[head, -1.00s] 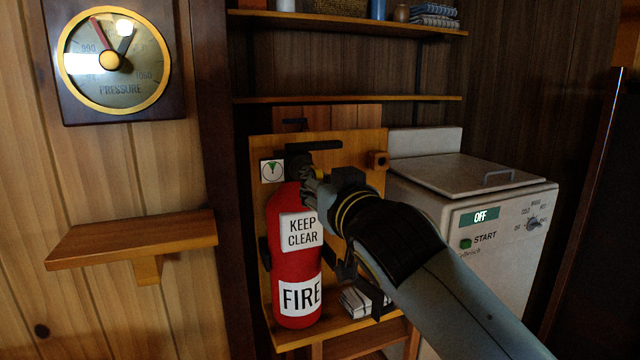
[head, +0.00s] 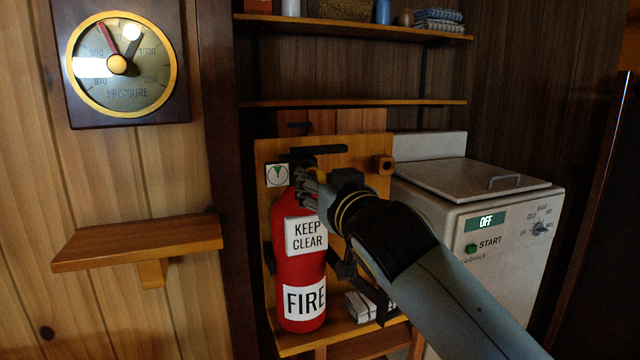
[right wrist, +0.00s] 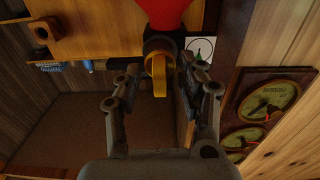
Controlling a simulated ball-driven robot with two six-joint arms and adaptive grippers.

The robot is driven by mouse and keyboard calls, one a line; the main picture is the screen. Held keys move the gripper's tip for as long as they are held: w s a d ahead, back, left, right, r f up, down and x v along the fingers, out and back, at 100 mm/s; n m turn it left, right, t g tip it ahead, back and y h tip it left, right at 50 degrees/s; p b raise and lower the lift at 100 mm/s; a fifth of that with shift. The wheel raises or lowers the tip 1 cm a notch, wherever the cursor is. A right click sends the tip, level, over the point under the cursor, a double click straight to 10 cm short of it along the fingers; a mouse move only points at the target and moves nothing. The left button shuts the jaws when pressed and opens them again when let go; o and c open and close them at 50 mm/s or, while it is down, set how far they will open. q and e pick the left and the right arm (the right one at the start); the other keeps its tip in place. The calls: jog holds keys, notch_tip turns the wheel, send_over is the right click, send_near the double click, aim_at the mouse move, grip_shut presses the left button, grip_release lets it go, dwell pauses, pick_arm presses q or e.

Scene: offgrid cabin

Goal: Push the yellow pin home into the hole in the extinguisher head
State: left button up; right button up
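The red fire extinguisher (head: 289,262) stands upright on a wooden bracket, with white KEEP CLEAR and FIRE labels. In the head view, my right gripper (head: 304,184) is in front of its dark head and hides most of it. In the right wrist view, the red body (right wrist: 167,12) is at the top with the dark head below it. The yellow pin (right wrist: 158,74) shows as a ring between the fingers of my right gripper (right wrist: 158,82). The fingers are apart, with a gap visible on each side of the ring. The hole is hidden. My left gripper is not in view.
A gauge card (head: 277,175) is beside the extinguisher head. A wooden peg block (head: 384,164) is on the backboard. A white washer (head: 500,240) stands to the right, a wooden wall shelf (head: 140,243) to the left. A pressure dial (head: 118,64) hangs at upper left.

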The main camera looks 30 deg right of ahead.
jog(key=v, duration=1.2)
dwell(0.6)
